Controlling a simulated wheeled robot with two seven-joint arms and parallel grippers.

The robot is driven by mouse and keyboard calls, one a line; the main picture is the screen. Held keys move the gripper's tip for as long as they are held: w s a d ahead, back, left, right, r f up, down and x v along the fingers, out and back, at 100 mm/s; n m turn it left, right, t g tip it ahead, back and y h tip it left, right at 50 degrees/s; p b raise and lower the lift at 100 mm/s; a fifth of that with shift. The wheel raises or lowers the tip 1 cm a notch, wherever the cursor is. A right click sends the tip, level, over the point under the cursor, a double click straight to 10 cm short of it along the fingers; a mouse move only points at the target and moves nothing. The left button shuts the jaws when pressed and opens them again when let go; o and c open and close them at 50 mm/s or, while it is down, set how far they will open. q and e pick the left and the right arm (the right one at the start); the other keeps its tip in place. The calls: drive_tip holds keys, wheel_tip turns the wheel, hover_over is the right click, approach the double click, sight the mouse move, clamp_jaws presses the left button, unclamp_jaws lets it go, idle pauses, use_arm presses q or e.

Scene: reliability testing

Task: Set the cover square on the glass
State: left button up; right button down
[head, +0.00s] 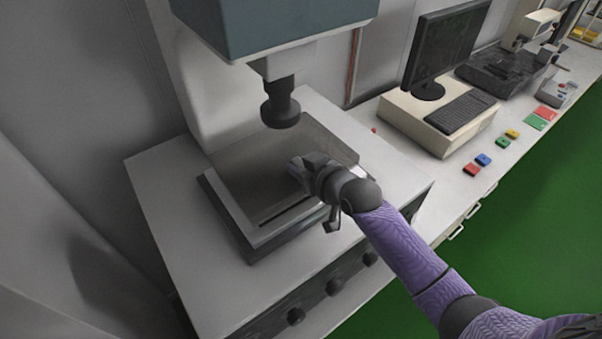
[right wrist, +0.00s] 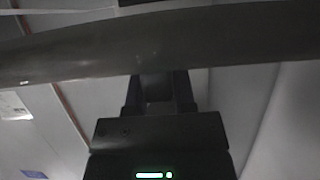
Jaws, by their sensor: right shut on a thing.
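The machine's stage has a pale raised frame (head: 228,212) under a dark, round downward-pointing head (head: 280,108). A flat grey panel, which looks like the cover (head: 250,172), spans the inside of the frame. A dark slit shows along its front edge, and the glass beneath cannot be made out. My right gripper (head: 305,172) is over the front right part of the stage, shut on the cover. In the right wrist view the fingers (right wrist: 157,88) meet a long dark band, the cover (right wrist: 225,38), seen nearly edge-on. Whether the cover touches the glass cannot be told. My left gripper is out of view.
The machine's upper housing (head: 280,22) hangs over the back of the stage. A monitor (head: 440,48) and a keyboard (head: 462,112) stand on the bench at right. Small coloured blocks (head: 484,159) lie near the bench edge. Knobs (head: 334,287) line the machine's front.

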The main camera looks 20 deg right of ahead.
drive_tip(key=shift+f, duration=1.1)
drive_tip(key=shift+f, duration=0.1)
drive_tip(key=shift+c, duration=2.2)
unclamp_jaws()
drive_tip(key=p+v, duration=0.2)
drive_tip(key=v, duration=1)
drive_tip(key=shift+s, duration=0.15)
